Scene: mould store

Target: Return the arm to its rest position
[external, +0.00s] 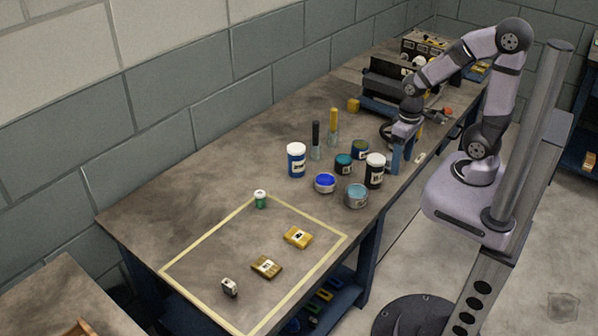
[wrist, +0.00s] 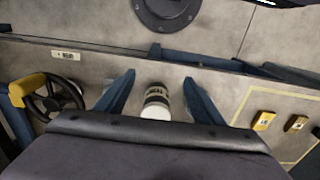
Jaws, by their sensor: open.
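My gripper (external: 398,168) is at the end of my bent arm, low over the right edge of the bench, with its blue fingers pointing down. In the wrist view my gripper (wrist: 160,92) shows its two blue fingers spread apart. A dark jar with a white lid and label (external: 375,172) stands just left of the fingers in the external view. A white-lidded jar (wrist: 157,104) shows in the gap between the fingers in the wrist view, partly hidden by my gripper body. I cannot tell whether it lies between the fingertips or beyond them.
Several jars, including a blue-and-white one (external: 296,160), stand close by on the bench (external: 225,178). A dark machine (external: 385,85) and a handwheel (wrist: 55,100) are near my gripper. A yellow-taped area (external: 205,290) holds small blocks.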

